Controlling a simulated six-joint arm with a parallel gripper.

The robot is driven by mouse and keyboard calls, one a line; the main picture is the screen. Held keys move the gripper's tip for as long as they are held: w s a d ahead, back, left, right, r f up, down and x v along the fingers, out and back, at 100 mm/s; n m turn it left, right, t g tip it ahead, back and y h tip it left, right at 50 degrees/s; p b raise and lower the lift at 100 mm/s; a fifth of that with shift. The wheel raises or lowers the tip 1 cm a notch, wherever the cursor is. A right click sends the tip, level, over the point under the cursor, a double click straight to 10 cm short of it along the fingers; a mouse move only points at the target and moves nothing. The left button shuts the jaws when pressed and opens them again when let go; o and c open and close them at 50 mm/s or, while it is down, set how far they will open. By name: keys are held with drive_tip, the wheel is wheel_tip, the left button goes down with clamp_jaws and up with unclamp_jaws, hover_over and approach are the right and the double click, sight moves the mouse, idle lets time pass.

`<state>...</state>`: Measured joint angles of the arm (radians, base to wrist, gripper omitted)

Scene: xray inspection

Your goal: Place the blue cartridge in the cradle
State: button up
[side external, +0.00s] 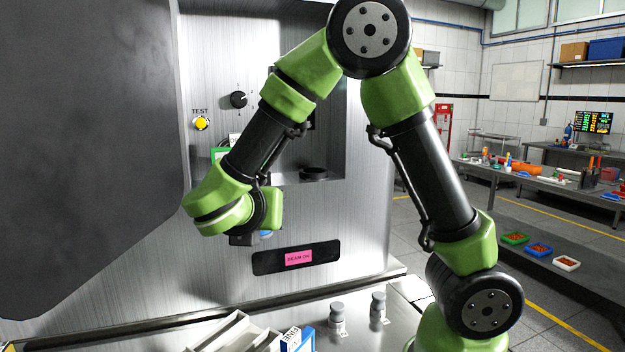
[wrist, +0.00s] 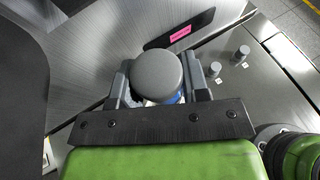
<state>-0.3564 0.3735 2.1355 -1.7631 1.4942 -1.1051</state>
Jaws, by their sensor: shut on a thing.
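My gripper (wrist: 157,92) is shut on the blue cartridge (wrist: 158,72), whose round grey cap fills the space between the fingers in the wrist view. A blue band and some white show below the cap. In the side view my gripper (side external: 250,239) hangs in front of the steel cabinet, above the bench, and a little blue of the cartridge (side external: 266,234) shows beside it. A dark round holder (side external: 314,173), which looks like the cradle, sits on the floor of the cabinet's recess, to the right of and higher than my gripper in the picture.
Two grey-capped cartridges (side external: 337,314) (side external: 378,306) stand on the bench at the right. A pale tray (side external: 235,333) and a blue-and-white labelled box (side external: 298,340) are at the front. A large dark panel (side external: 85,140) stands at the left. A BEAM ON sign (side external: 298,258) is below the recess.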

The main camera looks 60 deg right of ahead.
drive_tip(key=s+d+r+m+g, duration=0.2)
drive_tip(key=s+d+r+g, duration=0.1)
drive_tip(key=s+d+r, duration=0.85)
drive_tip(key=shift+t, duration=0.4)
drive_tip(key=w+d, duration=1.4)
drive_tip(key=shift+d+f, duration=0.15)
drive_tip(key=shift+f, duration=0.25)
wheel_tip(320, 180, down, 2)
drive_tip(key=shift+f, duration=0.1)
wheel_tip(320, 180, down, 4)
drive_tip(key=shift+r, duration=0.1)
drive_tip(key=shift+w+f, duration=0.1)
drive_tip(key=shift+f, duration=0.35)
